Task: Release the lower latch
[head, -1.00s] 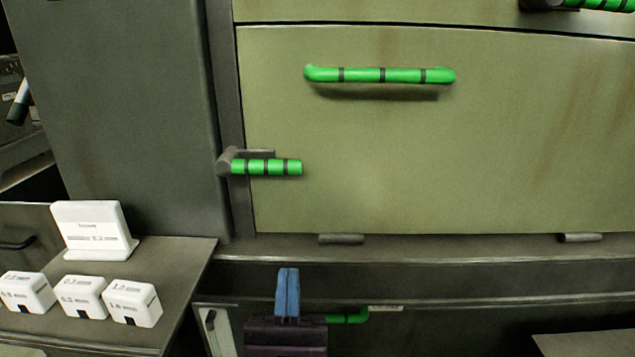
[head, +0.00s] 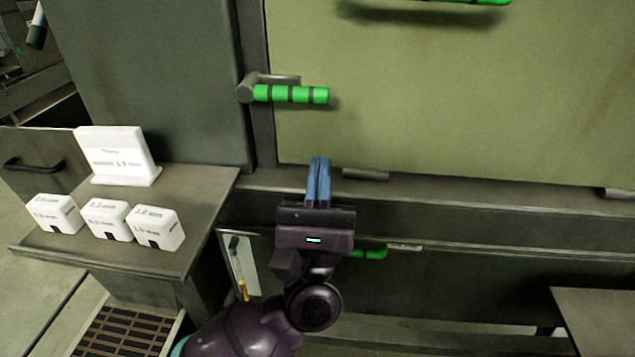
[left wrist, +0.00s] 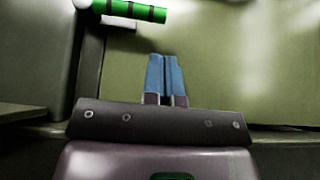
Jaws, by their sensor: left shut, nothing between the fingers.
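The latch is a green handle with dark bands (head: 290,94) on a grey pivot at the left edge of the olive door panel (head: 450,110). It lies horizontal, pointing right across the panel's edge. It also shows at the top of the left wrist view (left wrist: 130,10). My left gripper (head: 319,182) has blue fingers pressed together with nothing between them. It is below and slightly right of the latch, apart from it, pointing up in the head view. The fingers also show in the left wrist view (left wrist: 164,78). My right gripper is not in view.
A ledge (head: 480,195) runs under the panel. A green handle (head: 370,251) is partly hidden behind my left gripper. A side table (head: 200,190) at left holds a white sign (head: 117,155) and several white blocks. Another green handle (head: 460,2) is cut off at the top.

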